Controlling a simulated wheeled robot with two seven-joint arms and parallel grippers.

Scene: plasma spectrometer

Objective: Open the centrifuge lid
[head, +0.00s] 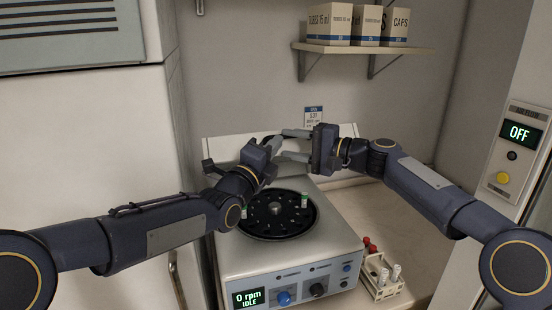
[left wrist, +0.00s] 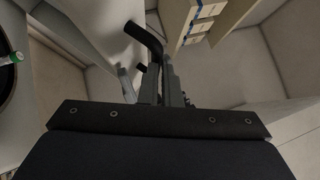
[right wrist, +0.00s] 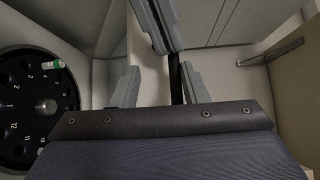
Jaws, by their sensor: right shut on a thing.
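The centrifuge (head: 290,255) stands on the bench; its lid (head: 225,148) is raised at the back, leaving the black rotor (head: 265,226) uncovered. The rotor also shows in the right wrist view (right wrist: 22,125). My right gripper (head: 294,145) is at the raised lid, its fingers pointing left, and is shut on what seems to be the lid's dark handle (right wrist: 176,78). Its exact grip is partly hidden. My left gripper (head: 272,146) is beside it, in front of the lid; its finger opening is not clear. A dark bent bar (left wrist: 145,38) shows beyond it in the left wrist view.
A green-capped tube (head: 304,200) sits in the rotor. A small rack (head: 382,284) with tubes stands right of the centrifuge. A shelf (head: 365,49) with boxes is above. The panel reads 0 rpm, IDLE. A wall control box (head: 515,155) reads OFF.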

